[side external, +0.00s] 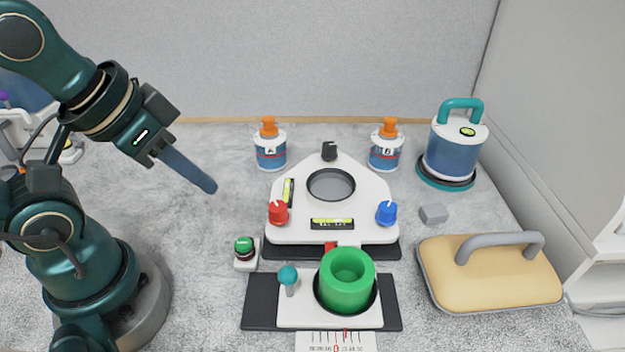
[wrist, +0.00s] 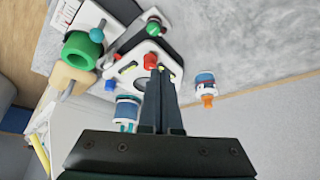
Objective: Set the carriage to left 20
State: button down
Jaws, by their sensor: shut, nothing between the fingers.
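The carriage (side external: 302,313) is a white plate on a dark base in the side external view. It bears a green ring-shaped cup (side external: 347,280) and a teal ball knob (side external: 288,274) on its left. The cup (wrist: 82,50) and knob (wrist: 96,34) also show in the wrist view. A printed scale (side external: 336,342) at the front edge has a red 0, with a small red mark slightly right of it; the numbers are partly cut off. My gripper (side external: 212,188) is shut and empty, raised to the upper left of the carriage and apart from it. Its fingers (wrist: 160,72) show in the wrist view.
Behind the carriage stands a white levelling plate (side external: 330,190) with red (side external: 278,212), blue (side external: 386,212) and black knobs. A green button (side external: 244,246) is left of it. Two bottles (side external: 271,150) (side external: 386,150), a blue canister (side external: 455,145) and a tan handled block (side external: 490,275) stand around.

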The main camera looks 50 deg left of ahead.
jog(key=c, duration=1.5)
grip_release()
jog(key=shift+c, duration=0.2)
jog(key=o, duration=0.9)
jog(key=shift+d+r+m, duration=0.1)
jog(key=shift+r+m, duration=0.1)
jog(key=shift+m, duration=0.1)
jog(key=shift+o, duration=0.2)
jog(key=m+g+h, duration=0.2)
jog(key=m+g, duration=0.4)
jog(key=g, duration=0.1)
send_over(287, 268)
jog(key=f, duration=0.5)
jog(key=shift+w+a+f, duration=0.25)
jog(key=shift+a+f, duration=0.1)
jog(key=shift+f, duration=0.05)
jog(key=shift+x, duration=2.2)
jog(key=shift+a, duration=0.1)
grip_shut()
